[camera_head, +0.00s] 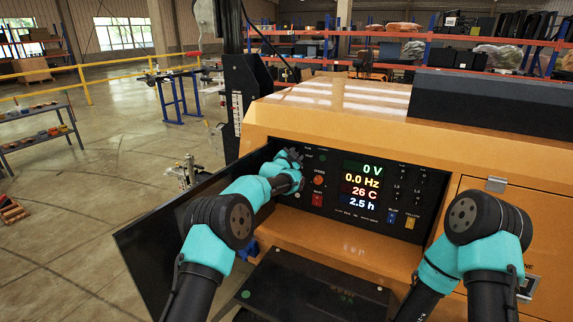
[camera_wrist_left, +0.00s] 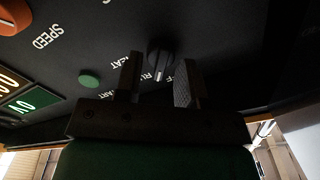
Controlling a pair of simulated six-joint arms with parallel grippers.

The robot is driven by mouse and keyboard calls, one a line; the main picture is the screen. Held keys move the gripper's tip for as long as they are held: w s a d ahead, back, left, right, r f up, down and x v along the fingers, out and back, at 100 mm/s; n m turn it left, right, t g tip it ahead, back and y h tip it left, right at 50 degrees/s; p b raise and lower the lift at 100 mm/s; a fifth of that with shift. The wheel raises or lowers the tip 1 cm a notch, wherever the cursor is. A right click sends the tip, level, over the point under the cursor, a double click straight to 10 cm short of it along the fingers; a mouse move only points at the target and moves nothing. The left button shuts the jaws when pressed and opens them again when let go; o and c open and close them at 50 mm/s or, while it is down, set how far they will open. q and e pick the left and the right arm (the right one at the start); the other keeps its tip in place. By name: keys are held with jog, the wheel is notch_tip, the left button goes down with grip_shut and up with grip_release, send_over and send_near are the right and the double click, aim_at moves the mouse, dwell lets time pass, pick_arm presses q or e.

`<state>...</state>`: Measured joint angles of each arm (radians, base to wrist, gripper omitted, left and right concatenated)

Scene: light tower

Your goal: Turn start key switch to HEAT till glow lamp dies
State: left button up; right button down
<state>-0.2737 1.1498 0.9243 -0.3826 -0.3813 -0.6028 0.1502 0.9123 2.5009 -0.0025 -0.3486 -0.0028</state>
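The start key switch (camera_wrist_left: 160,62) is a small dark knob with a pale pointer line on the black control panel (camera_head: 345,222). In the left wrist view, my left gripper (camera_wrist_left: 159,72) has its two fingers apart on either side of the switch; I cannot tell whether they touch it. A partly covered HEAT label lies left of the switch. In the head view, my left gripper (camera_head: 291,155) reaches the panel's upper left and hides the switch. I cannot make out the glow lamp or whether it is lit. My right arm is bent at the right; its gripper is out of view.
The panel has bright displays (camera_head: 362,185), an orange speed knob (camera_head: 319,180), a red button (camera_head: 317,200) and a green button (camera_wrist_left: 89,79). An open dark door (camera_head: 165,240) hangs left of the panel. The orange housing (camera_head: 330,110) surrounds it.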

pick_arm(q)
jog(key=v, duration=1.7)
jog(key=shift+s+a, duration=0.15)
jog(key=shift+a, duration=0.05)
